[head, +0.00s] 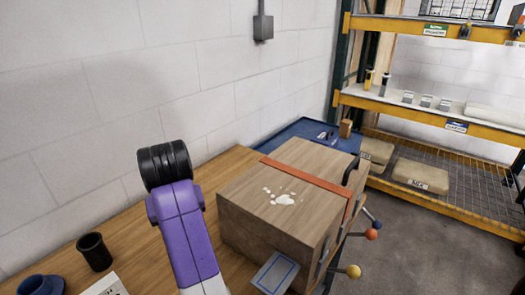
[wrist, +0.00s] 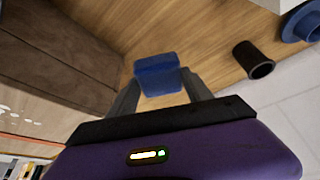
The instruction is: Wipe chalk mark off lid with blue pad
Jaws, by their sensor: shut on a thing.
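The wooden box (head: 245,190) stands on the workbench, its lid facing up with an orange strap across it. A white chalk mark (head: 283,199) of several blotches lies on the lid. In the wrist view the box side (wrist: 60,60) fills the upper left, and chalk blotches (wrist: 22,115) show at the left edge. My gripper (wrist: 160,88) is shut on the blue pad (wrist: 157,68), which sits between the fingertips over the wooden bench, beside the box. In the head view the gripper and the pad are hidden; only my purple arm shows left of the box.
A black cup (head: 95,252) and a blue dish (head: 40,285) stand on the bench (head: 130,225) at the left. A black handle (head: 351,170) rises at the lid's right side. Coloured knobs (head: 371,234) stick out beyond the box. Yellow shelving (head: 430,118) stands at the back right.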

